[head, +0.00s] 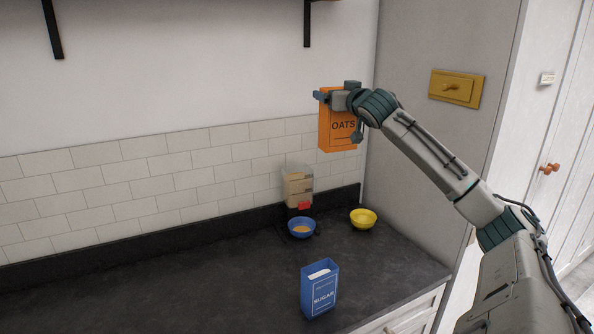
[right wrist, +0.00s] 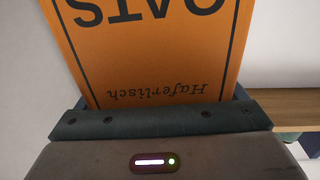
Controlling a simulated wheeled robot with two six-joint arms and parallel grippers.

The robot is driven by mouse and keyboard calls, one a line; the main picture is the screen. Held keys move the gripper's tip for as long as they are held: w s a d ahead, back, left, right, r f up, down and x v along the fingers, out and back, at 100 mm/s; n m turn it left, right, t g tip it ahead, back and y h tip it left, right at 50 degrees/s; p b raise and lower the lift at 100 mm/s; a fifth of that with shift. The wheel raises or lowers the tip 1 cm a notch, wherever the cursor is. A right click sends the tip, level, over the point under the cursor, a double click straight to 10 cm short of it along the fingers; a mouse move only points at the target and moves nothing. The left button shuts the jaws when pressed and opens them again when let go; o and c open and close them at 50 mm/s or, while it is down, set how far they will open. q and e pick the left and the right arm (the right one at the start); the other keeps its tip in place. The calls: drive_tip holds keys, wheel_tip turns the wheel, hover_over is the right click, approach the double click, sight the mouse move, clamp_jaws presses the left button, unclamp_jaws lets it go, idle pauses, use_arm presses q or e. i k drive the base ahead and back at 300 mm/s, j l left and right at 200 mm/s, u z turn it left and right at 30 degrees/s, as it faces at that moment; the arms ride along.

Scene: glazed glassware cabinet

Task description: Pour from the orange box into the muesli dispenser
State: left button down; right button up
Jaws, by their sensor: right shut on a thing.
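The orange box (head: 338,134), marked OATS, is held upright in the air above the counter by my right gripper (head: 322,98). My right gripper is shut on its upper part. In the right wrist view the orange box (right wrist: 150,60) fills the upper middle, its lettering upside down. The muesli dispenser (head: 297,186) stands on the counter against the tiled wall, below and to the left of the box. It has a clear container with tan contents and a red part low on its front. My left gripper is not in view.
A blue bowl (head: 301,228) with some tan contents sits at the dispenser's foot. A yellow bowl (head: 363,218) stands to its right. A blue SUGAR box (head: 319,290) stands open near the counter's front. The counter's left side (head: 130,285) is clear.

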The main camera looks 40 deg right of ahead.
sight(297, 179)
drive_tip(key=i+l, duration=0.2)
drive_tip(key=l, duration=0.15)
drive_tip(key=i+l, duration=0.25)
drive_tip(key=l, duration=0.15)
drive_tip(key=i+l, duration=0.2)
drive_tip(key=l, duration=0.15)
